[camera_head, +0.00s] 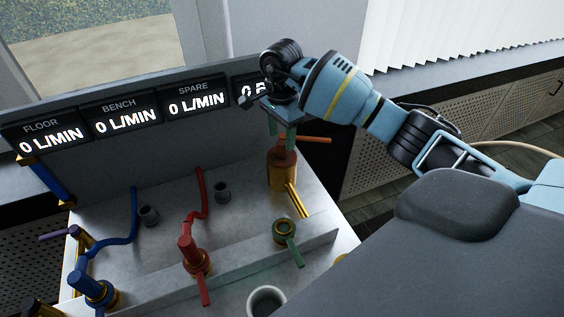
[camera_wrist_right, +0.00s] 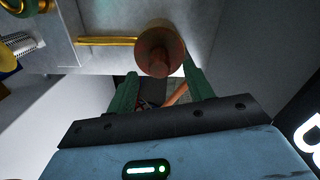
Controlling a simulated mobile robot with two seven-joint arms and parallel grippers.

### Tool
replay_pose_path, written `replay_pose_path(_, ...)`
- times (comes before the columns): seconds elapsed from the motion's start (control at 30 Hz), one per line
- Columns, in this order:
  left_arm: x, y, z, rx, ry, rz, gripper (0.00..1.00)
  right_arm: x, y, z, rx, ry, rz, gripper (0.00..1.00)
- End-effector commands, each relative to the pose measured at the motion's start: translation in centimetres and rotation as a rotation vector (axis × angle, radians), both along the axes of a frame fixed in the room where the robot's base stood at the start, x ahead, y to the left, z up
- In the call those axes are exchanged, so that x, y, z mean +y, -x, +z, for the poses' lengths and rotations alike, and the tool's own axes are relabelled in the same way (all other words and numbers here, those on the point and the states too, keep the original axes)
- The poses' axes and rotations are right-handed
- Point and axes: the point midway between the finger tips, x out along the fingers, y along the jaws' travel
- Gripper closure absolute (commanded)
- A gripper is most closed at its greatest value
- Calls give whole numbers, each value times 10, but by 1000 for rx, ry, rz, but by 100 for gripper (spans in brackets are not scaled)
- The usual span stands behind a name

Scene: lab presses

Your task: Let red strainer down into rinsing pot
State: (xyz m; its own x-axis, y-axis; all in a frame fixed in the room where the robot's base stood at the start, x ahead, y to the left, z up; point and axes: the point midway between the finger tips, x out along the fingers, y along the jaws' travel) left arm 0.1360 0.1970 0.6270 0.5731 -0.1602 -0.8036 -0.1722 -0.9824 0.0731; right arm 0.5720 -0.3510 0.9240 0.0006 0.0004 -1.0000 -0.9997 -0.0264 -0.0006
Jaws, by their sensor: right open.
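I cannot make out a red strainer in either view. A round pale-rimmed pot (camera_head: 251,306) stands at the bottom of the head view, partly cut off; I cannot tell if it is the rinsing pot. My right gripper (camera_head: 283,138) is open at the top of a copper-brown cylinder with an orange side lever (camera_head: 283,168). In the right wrist view its green fingers (camera_wrist_right: 164,88) are spread, with the copper cylinder (camera_wrist_right: 158,52) between and beyond their tips. I cannot tell whether they touch it. My left gripper is out of view.
A stepped grey bench carries a red valve (camera_head: 190,250) with a red pipe, a blue valve (camera_head: 95,289) with a blue pipe, and a green-handled ring fitting (camera_head: 285,231). A display panel (camera_head: 128,116) reading 0 L/MIN backs the bench.

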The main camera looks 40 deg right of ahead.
Motion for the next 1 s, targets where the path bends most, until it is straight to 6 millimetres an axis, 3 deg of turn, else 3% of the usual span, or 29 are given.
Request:
replay_pose_path(0.3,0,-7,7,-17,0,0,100,4,2,-39,0,0,-1,48)
replay_pose_path(0.57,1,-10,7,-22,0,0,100,4,2,-42,-1,1,0,48)
replay_pose_path(1.0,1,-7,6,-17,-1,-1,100,4,2,-41,-1,1,0,100)
